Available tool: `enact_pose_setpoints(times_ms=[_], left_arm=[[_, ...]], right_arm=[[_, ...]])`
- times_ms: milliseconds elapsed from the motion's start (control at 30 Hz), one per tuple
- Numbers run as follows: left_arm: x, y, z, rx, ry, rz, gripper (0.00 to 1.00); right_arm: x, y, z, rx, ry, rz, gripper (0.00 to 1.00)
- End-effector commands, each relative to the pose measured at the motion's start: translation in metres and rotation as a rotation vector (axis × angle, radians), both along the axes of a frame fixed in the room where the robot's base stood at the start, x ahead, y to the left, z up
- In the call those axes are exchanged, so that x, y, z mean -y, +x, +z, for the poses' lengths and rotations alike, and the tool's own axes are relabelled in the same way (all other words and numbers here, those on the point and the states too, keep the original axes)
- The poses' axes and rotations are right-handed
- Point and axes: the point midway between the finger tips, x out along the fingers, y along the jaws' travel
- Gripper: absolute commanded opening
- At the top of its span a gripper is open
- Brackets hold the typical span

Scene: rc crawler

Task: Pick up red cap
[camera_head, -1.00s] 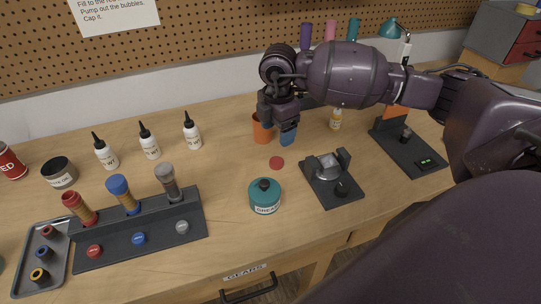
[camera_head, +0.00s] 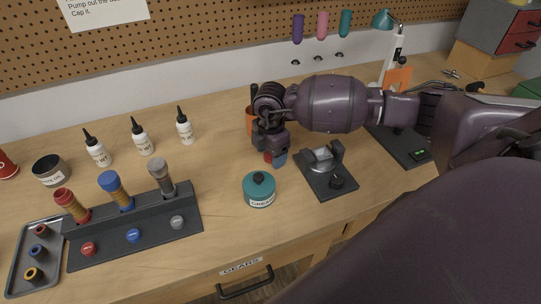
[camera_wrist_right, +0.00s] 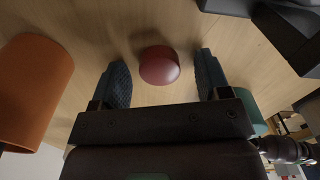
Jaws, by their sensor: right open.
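The red cap (camera_wrist_right: 159,66) is a small round disc lying on the wooden table. In the wrist view it sits between the two blue padded fingertips of my right gripper (camera_wrist_right: 163,72), with a gap on either side. In the head view, only a sliver of the cap (camera_head: 267,157) shows beside the fingers of my right gripper (camera_head: 275,158), which is low over the table. The right gripper is open and holds nothing. My left gripper is out of view.
An orange cup (camera_wrist_right: 35,90) stands close beside the right gripper. A teal grease jar (camera_head: 259,190) and a dark fixture (camera_head: 328,182) are nearby. A dark rack (camera_head: 140,240) with colored-handled tools and white bottles (camera_head: 142,137) stand farther left.

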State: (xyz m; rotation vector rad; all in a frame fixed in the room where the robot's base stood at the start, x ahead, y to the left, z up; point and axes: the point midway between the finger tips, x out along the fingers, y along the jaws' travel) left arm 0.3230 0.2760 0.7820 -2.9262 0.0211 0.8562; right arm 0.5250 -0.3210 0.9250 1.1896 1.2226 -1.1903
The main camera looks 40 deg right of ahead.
Motion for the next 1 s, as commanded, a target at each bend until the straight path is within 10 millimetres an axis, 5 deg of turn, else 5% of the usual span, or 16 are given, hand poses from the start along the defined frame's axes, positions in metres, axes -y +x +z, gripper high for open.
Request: enact_pose_setpoints(times_ms=[167, 500, 800, 1000], left_arm=[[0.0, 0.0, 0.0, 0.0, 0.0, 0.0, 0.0], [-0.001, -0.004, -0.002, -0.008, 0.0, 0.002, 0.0], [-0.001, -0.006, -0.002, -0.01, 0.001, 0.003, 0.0], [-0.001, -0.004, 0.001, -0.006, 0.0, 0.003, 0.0]], right_arm=[[0.0, 0.0, 0.0, 0.001, 0.0, 0.0, 0.7], [0.0, 0.0, 0.001, 0.001, 0.0, -0.001, 0.18], [0.0, 0.001, 0.004, 0.002, -0.001, -0.001, 0.17], [0.0, 0.001, 0.029, 0.005, 0.0, -0.001, 0.17]])
